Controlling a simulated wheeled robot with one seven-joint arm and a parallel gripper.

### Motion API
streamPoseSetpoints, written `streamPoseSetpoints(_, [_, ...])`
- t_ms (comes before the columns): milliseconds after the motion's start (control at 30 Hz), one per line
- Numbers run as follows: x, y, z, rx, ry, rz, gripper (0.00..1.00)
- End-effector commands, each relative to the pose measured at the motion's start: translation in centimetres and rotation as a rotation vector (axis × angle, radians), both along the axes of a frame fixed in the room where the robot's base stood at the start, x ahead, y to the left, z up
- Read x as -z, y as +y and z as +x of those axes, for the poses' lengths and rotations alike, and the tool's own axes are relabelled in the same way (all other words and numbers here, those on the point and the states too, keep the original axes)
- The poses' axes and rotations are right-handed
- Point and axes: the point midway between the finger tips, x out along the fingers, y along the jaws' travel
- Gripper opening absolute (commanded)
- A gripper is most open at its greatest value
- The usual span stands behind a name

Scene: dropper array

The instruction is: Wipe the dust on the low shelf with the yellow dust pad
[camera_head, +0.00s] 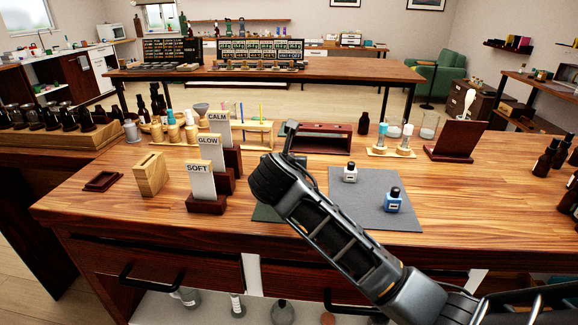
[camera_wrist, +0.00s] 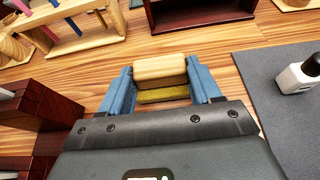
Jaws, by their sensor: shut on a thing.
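In the wrist view my gripper (camera_wrist: 162,78) is shut on the dust pad, a pale wooden block (camera_wrist: 160,67) with a yellow pad (camera_wrist: 163,95) under it. The blue fingers press on its two ends. I hold it over the wooden tabletop; whether it touches the wood I cannot tell. A low dark red open-fronted shelf (camera_head: 318,139) stands on the table beyond my gripper; its lower part also shows at the top of the wrist view (camera_wrist: 200,12). I cannot make out dust on it. In the head view my arm hides the pad and fingers.
Dark card stands (camera_head: 205,203) with white cards are left of my arm. A grey mat (camera_head: 372,212) with two small bottles lies to the right. A wooden rack (camera_head: 255,133) with coloured sticks stands left of the shelf. Bare tabletop lies before the shelf.

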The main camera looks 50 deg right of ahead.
Motion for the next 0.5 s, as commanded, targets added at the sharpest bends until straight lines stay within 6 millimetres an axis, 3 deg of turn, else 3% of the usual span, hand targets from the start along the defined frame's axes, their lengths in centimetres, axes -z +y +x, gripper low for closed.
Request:
streamPoseSetpoints(333, [-0.4, 0.0, 0.0, 0.000, -0.001, 0.000, 0.33])
streamPoseSetpoints(500, [-1.9, 0.0, 0.1, -0.002, -0.003, -0.003, 0.33])
